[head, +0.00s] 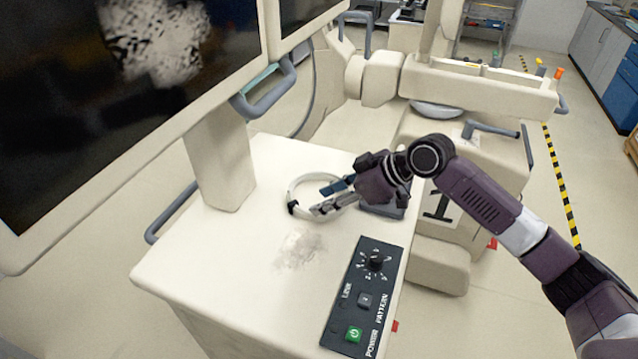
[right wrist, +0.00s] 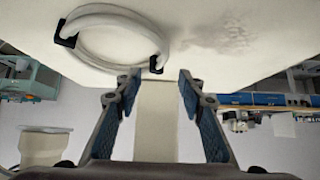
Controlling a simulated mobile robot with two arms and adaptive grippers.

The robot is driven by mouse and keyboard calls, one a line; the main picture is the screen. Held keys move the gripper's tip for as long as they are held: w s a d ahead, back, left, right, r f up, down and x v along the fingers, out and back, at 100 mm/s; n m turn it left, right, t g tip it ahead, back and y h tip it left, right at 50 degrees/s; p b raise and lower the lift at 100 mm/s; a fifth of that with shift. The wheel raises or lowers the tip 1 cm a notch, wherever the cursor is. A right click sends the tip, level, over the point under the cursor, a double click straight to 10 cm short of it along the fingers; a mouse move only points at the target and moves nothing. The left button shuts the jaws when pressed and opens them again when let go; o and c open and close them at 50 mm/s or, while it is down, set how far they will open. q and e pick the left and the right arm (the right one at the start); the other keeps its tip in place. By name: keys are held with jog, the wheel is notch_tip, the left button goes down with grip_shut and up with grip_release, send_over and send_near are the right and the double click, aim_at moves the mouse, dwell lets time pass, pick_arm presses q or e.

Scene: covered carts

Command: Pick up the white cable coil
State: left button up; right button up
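The white cable coil (head: 291,189) lies flat on the pale cart top, with a dark clip on its left side. It also shows in the right wrist view (right wrist: 105,12), with two black clips. My right gripper (head: 319,200) is over the coil in the head view and hides part of its right side. In the right wrist view the same gripper (right wrist: 158,80) is open, its two blue-padded fingers apart and nothing held between them. The coil's near edge and one black clip lie just beyond the fingertips. I cannot tell whether they touch. My left gripper is not in view.
A black control panel (head: 362,297) with a knob and green button is set in the cart top (head: 215,265) on the near right. A monitor (head: 130,95) stands at the left, above a post. A blue-grey handle (head: 170,212) runs along the cart's left side.

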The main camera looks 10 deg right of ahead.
jog(key=x, duration=0.1)
jog(key=p+x, duration=0.1)
jog(key=shift+a+f, duration=0.3)
jog(key=p+x, duration=0.1)
jog(key=x, duration=0.3)
jog(key=shift+d+f+p, duration=0.25)
jog(key=shift+p, duration=0.15)
jog(key=shift+w+f, duration=0.1)
jog(key=c, duration=0.6)
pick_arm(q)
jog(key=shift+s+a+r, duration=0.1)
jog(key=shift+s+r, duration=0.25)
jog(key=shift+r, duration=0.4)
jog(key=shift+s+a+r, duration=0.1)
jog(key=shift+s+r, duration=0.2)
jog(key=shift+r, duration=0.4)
pick_arm(e)
grip_shut()
